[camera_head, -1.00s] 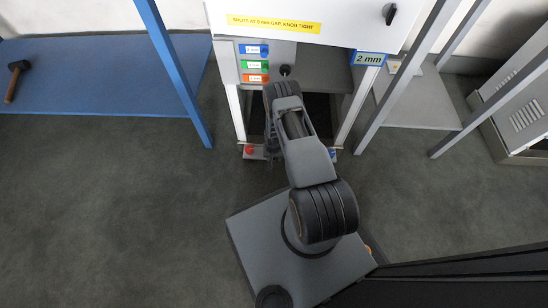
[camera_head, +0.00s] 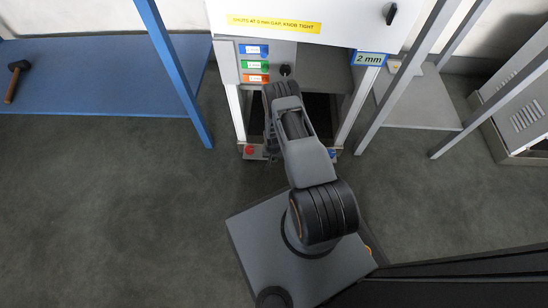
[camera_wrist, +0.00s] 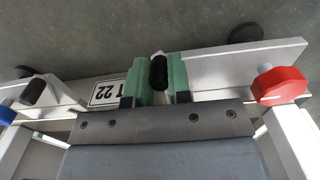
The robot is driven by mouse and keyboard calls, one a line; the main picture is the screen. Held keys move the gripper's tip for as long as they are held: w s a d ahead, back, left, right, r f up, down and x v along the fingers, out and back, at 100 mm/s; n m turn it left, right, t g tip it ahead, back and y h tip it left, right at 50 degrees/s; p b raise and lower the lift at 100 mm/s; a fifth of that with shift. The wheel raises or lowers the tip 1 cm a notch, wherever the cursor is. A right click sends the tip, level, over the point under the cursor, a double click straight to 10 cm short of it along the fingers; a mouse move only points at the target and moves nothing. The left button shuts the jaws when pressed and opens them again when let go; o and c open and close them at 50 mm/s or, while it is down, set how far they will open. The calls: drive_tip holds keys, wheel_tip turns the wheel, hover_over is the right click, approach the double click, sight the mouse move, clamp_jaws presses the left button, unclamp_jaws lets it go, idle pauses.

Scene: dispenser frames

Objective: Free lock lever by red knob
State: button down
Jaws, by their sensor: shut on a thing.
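The red knob (camera_wrist: 279,85) is at the right in the wrist view, beside a pale metal bracket. It also shows in the head view (camera_head: 249,150) at the front left foot of the machine. My gripper (camera_wrist: 159,78) has green fingers, shut on a black grip (camera_wrist: 158,68) that seems to belong to the lock lever on the red knob's side. Most of this lever is hidden behind the fingers and the grey plate. In the head view my arm hides the fingers.
A blue knob (camera_wrist: 6,115) and a similar bracket with a dark grip (camera_wrist: 34,91) are at the left in the wrist view. A "T 22" plate (camera_wrist: 106,93) lies close beside the fingers. The floor (camera_head: 110,210) is clear at the left.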

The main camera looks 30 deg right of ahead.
drive_tip(key=m, duration=0.1)
drive_tip(key=a+m+b, duration=0.1)
drive_tip(key=m, duration=0.1)
drive_tip(key=shift+w+a+f, duration=0.1)
drive_tip(key=shift+w+a, duration=0.1)
drive_tip(key=shift+a, duration=0.05)
drive_tip(key=m, duration=0.1)
drive_tip(key=a+m+b, duration=0.1)
drive_tip(key=m, duration=0.1)
drive_tip(key=shift+w+a+m, duration=0.25)
drive_tip(key=shift+w+m, duration=0.15)
drive_tip(key=shift+w+a+m+b, duration=0.25)
drive_tip(key=shift+m+b, duration=0.1)
drive_tip(key=shift+m, duration=0.4)
drive_tip(key=shift+w+a+m+b, duration=0.2)
drive_tip(key=shift+w+m+b, duration=0.1)
drive_tip(key=shift+m, duration=0.5)
drive_tip(key=shift+w+a+m+b, duration=0.25)
drive_tip(key=shift+m+b, duration=0.1)
drive_tip(key=shift+m, duration=0.4)
drive_tip(key=c, duration=1.1)
unclamp_jaws()
drive_tip(key=shift+o, duration=0.2)
wheel_tip(320, 180, up, 14)
drive_tip(key=p, duration=0.6)
